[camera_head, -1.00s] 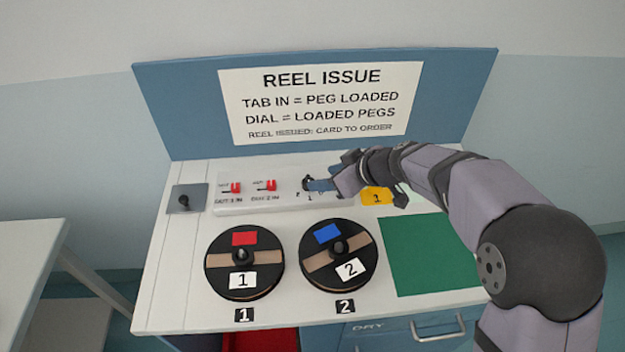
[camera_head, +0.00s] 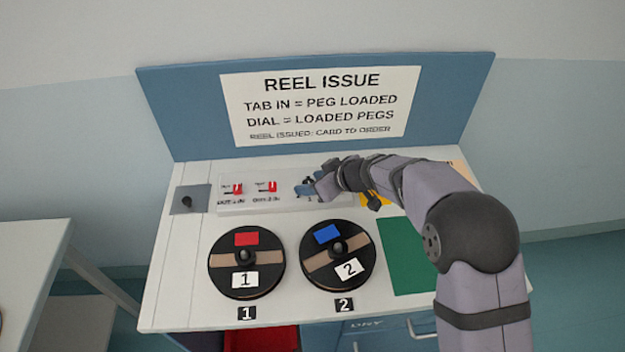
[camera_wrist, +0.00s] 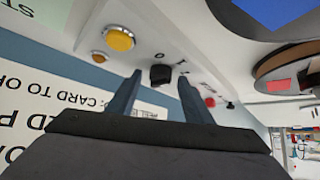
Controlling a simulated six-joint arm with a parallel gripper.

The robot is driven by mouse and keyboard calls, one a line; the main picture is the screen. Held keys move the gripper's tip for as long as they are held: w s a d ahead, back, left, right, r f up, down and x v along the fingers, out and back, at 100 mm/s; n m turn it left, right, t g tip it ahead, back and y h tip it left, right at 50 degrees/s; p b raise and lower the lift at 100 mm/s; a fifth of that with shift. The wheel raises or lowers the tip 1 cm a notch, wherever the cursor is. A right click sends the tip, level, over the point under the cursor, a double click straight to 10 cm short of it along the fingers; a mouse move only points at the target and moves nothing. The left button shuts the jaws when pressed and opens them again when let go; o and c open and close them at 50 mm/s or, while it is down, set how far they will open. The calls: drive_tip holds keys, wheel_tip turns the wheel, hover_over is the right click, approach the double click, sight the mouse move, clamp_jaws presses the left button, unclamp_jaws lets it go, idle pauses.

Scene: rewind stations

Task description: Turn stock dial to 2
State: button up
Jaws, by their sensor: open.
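The stock dial is a small black knob (camera_wrist: 161,75) on the white panel, seen in the wrist view between my two finger tips. My gripper (camera_wrist: 158,78) is open, with one dark blue finger on each side of the knob. I cannot tell whether either finger touches it. In the head view my gripper (camera_head: 305,188) is over the right part of the white panel (camera_head: 226,208) and mostly covers the dial. Parts of the dial's marks show, but its setting cannot be read.
Two red tabs (camera_head: 237,189) (camera_head: 271,187) are left of the dial. Reel 1 (camera_head: 246,280) and reel 2 (camera_head: 348,269) lie in front of the panel. A green mat (camera_head: 405,265) is at right, partly behind my arm.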

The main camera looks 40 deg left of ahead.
drive_tip(key=c, duration=1.1)
drive_tip(key=shift+o, duration=0.2)
drive_tip(key=shift+f, duration=0.1)
